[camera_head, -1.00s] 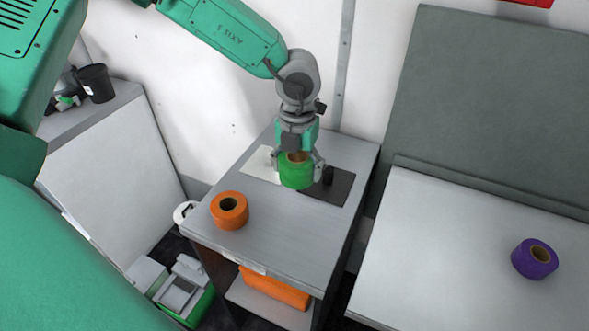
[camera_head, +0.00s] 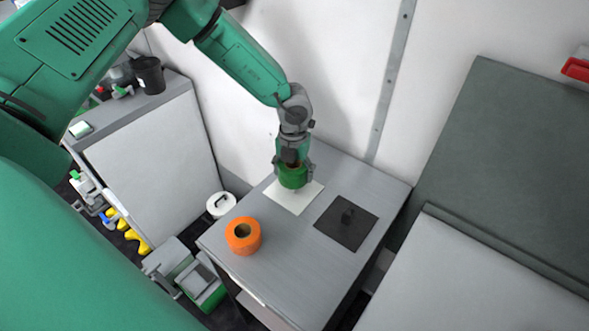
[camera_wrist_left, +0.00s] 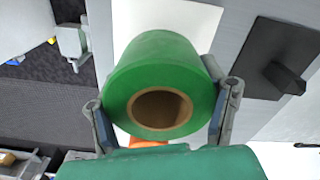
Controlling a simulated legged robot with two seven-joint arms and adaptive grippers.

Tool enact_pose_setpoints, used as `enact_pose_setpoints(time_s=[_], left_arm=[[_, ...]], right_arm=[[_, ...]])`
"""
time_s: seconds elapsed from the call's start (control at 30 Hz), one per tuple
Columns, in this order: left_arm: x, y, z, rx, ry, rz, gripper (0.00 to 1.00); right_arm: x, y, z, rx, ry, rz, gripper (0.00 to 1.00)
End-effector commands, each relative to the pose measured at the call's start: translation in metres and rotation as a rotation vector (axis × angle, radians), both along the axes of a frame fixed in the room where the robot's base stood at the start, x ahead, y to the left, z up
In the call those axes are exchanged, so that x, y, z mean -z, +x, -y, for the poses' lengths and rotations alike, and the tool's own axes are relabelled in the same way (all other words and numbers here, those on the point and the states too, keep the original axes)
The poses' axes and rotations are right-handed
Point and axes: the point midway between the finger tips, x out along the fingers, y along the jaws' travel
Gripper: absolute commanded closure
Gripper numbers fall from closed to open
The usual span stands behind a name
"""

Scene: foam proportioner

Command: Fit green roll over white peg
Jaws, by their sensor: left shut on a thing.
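The green roll (camera_head: 293,177) is held between the two fingers of my left gripper (camera_head: 294,172), which is shut on it. In the wrist view the roll (camera_wrist_left: 170,85) faces me with its brown core, and the fingers press its two sides. The roll is over the back-left part of the white square plate (camera_head: 304,198) on the grey table. The white peg is not visible; the roll and gripper may hide it. I cannot tell whether the roll touches the plate. My right gripper is not in view.
A black plate with a black peg (camera_head: 347,216) lies to the right of the white plate. An orange roll (camera_head: 243,236) stands at the table's front left. A grey bench (camera_head: 480,270) is to the right, and a wall rises behind the table.

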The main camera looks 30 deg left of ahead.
Motion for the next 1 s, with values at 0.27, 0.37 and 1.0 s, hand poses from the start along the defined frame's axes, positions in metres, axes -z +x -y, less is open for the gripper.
enact_pose_setpoints(time_s=[0.27,0.37,1.0], left_arm=[[0.031,0.0,0.001,0.001,0.0,0.0,0.65],[0.035,0.0,0.001,0.001,0.0,0.0,0.65],[0.035,0.0,0.0,0.0,0.0,0.0,0.65]], right_arm=[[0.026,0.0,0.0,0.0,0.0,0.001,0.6],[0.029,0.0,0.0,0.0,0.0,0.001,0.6],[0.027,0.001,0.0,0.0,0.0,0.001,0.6]])
